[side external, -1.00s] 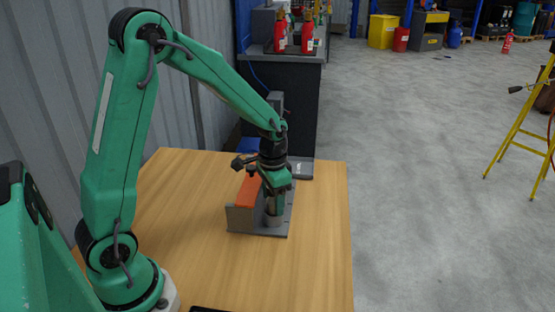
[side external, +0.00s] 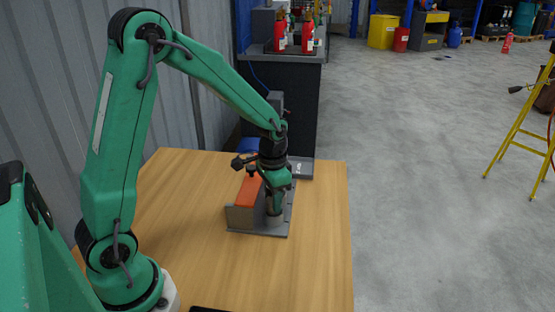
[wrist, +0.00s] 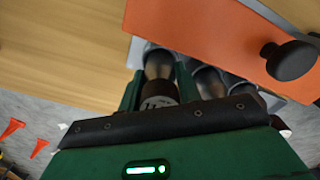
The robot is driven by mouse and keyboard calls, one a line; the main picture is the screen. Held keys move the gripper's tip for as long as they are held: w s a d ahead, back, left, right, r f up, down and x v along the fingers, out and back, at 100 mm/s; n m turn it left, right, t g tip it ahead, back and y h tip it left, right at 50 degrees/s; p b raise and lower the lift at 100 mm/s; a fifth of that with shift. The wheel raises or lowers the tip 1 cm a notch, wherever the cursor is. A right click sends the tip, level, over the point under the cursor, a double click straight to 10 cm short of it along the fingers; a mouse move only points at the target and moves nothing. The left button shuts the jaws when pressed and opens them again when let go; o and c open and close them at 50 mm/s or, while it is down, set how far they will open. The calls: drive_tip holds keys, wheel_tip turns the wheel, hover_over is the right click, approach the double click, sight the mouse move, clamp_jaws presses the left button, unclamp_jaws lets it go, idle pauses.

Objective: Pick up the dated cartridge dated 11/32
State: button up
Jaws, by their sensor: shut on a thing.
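In the wrist view my gripper (wrist: 158,88) is shut on a dark, rounded cartridge (wrist: 160,66), with one green finger on each side of it. A pale label with dark print shows at its near end, but I cannot read the full date. Two more cartridges, a middle one (wrist: 208,82) and a right one (wrist: 239,87), stand beside it in a grey rack (wrist: 137,52). In the side view my gripper (side external: 274,203) points down into the grey rack (side external: 240,219) on the table. The held cartridge's lower end is still in or at the rack.
An orange panel (wrist: 195,28) with a black knob (wrist: 290,61) lies right beside the gripper; this orange part (side external: 248,190) also shows in the side view. The wooden table (side external: 190,215) is clear left and in front of the rack. A dark cabinet (side external: 293,110) stands behind.

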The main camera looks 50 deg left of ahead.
drive_tip(key=shift+r, duration=0.45)
wheel_tip(320, 180, up, 3)
drive_tip(key=shift+w+r, duration=0.1)
drive_tip(key=s+d+r, duration=0.5)
drive_tip(key=d+r, duration=0.2)
drive_tip(key=d, duration=0.3)
drive_tip(key=shift+d, duration=0.35)
drive_tip(key=shift+w, duration=0.15)
